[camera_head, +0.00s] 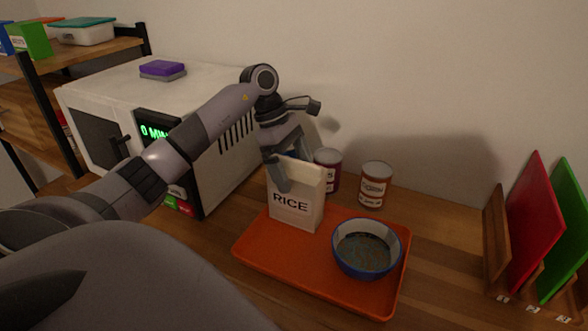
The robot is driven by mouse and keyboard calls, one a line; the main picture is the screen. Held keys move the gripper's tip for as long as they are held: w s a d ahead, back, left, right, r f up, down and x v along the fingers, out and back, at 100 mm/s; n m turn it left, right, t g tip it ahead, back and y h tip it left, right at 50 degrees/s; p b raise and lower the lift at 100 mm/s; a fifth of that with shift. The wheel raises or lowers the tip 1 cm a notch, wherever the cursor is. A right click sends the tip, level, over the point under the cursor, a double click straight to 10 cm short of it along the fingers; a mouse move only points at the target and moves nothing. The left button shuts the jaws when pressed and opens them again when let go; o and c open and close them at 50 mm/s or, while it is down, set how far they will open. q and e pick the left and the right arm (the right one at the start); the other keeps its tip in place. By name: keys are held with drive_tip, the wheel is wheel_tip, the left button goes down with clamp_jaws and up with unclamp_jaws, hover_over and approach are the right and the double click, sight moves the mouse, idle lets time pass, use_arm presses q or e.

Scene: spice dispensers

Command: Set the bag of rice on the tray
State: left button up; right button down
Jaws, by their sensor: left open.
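The bag of rice (301,212) is a white box-like bag with "RICE" in dark letters. It stands upright at the back left part of the orange tray (275,254); its base appears to touch the tray. My left gripper (284,172) is at the top of the bag, fingers pointing down, one finger in front of its upper left side. The jaws are open. The far finger is partly hidden. My right gripper is not in view.
A blue-rimmed bowl (367,272) sits on the tray's right part. Two cans, one dark (328,160) and one labelled (374,184), stand behind the tray. A microwave (215,170) is at left. Cutting boards (534,212) stand at right, with free wooden counter (440,235) before them.

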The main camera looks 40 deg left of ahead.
use_arm(q)
drive_tip(key=v, duration=1.1)
drive_tip(key=shift+r, duration=0.2)
drive_tip(key=shift+s, duration=0.1)
